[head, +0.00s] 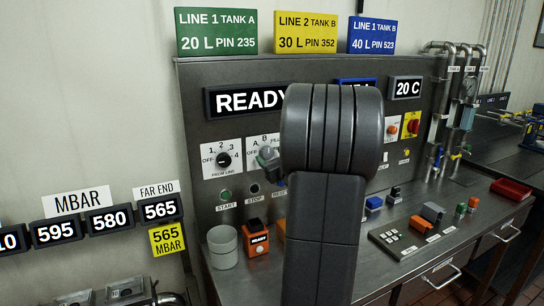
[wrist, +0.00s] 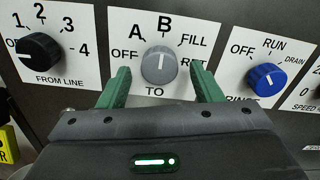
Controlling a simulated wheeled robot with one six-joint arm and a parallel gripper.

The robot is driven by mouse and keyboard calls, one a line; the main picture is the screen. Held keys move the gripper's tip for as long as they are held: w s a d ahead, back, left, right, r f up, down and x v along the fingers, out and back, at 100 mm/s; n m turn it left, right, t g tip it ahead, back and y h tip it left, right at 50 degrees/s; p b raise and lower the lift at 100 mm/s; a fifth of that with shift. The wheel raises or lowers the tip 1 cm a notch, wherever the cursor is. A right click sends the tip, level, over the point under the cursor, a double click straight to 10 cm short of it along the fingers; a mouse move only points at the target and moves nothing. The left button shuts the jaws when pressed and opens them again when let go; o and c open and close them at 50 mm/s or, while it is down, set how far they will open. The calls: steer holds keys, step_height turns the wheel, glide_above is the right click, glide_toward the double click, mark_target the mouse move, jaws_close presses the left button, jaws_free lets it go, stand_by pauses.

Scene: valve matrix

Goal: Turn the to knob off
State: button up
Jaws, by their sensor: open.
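The TO knob (wrist: 160,64) is a round grey knob on a white plate in the wrist view, marked OFF, A, B, FILL and RET. Its pale pointer line faces up, roughly toward B. OFF is printed to its left. My gripper (wrist: 160,70) is open, with one green finger on the left of the knob and the other on its right. Gaps show between the fingers and the knob, so it is not gripped. The right finger partly covers the RET label. In the head view my arm hides most of the TO plate (head: 257,143).
The black FROM LINE knob (wrist: 39,51) is left of the TO knob, and a blue rinse knob (wrist: 266,78) is close on the right. START and STOP buttons (head: 254,189) sit below. A metal bench (head: 375,270) with small boxes stands in front of the panel.

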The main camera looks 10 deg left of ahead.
steer(key=c, duration=1)
steer(key=shift+f+n+b, duration=0.15)
steer(key=shift+n+b, duration=0.15)
steer(key=shift+b, duration=0.45)
steer(key=n+b, duration=0.2)
steer(key=b, duration=0.2)
steer(key=shift+f+n+b, duration=0.15)
steer(key=shift+n+b, duration=0.2)
steer(key=shift+n, duration=0.05)
steer(key=n+b, duration=0.5)
steer(key=b, duration=0.2)
steer(key=n+b, duration=0.5)
steer(key=b, duration=0.1)
steer(key=shift+n, duration=0.4)
steer(key=n+b, duration=0.1)
steer(key=b, duration=0.1)
steer(key=n+b, duration=0.2)
steer(key=shift+r+n, duration=0.3)
